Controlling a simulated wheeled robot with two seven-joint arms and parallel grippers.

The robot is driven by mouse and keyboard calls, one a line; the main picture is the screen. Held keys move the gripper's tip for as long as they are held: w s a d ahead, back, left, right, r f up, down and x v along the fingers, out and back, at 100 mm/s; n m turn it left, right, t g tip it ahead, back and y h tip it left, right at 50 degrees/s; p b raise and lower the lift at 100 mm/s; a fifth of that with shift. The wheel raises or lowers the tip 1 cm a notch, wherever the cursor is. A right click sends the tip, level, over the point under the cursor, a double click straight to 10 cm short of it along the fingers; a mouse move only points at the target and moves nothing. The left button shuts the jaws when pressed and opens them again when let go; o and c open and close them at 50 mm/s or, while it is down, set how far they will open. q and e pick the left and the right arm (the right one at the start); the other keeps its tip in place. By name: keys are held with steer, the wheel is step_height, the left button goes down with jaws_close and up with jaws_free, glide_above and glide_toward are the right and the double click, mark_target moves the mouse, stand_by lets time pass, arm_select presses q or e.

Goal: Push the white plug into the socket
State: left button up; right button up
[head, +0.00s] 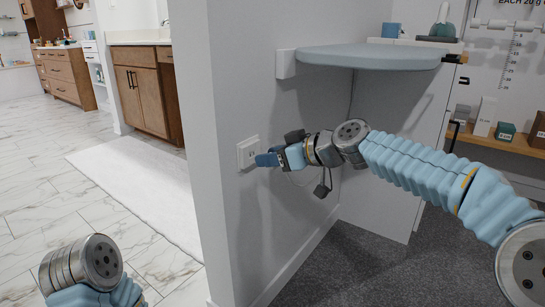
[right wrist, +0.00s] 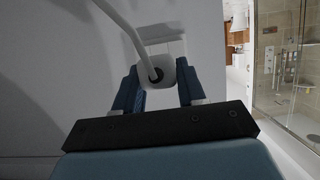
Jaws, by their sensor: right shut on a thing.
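The socket (head: 247,152) is a white plate on the grey wall, just left of my right gripper (head: 265,159) in the head view. In the right wrist view my right gripper (right wrist: 160,88) is shut on the white plug (right wrist: 161,70), with one blue finger on each side of it. The plug's grey-white cord (right wrist: 119,22) runs up and to the left. The pale socket plate (right wrist: 172,45) shows just beyond the plug. The plug's front is hidden, so I cannot tell whether its pins are in the socket. My left gripper is out of view; only part of my left arm shows.
A blue-grey shelf (head: 370,56) juts from the wall above my right forearm. The wall's outer corner stands just left of the socket. A white rug (head: 135,185) lies on the tiled floor beyond it. A glass shower (right wrist: 285,60) shows at the right in the wrist view.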

steer(key=shift+w+a+r+p, duration=0.1)
steer(key=shift+w+a+p, duration=0.7)
steer(key=shift+a, duration=0.3)
steer(key=o, duration=1.1)
steer(key=shift+o, duration=0.2)
steer(key=shift+w, duration=0.1)
steer(key=shift+d+r, duration=0.1)
steer(key=shift+d, duration=0.35)
steer(key=v, duration=1.3)
steer(key=shift+s+a+b, duration=0.2)
steer(key=shift+s+b, duration=0.2)
steer(key=shift+b, duration=0.05)
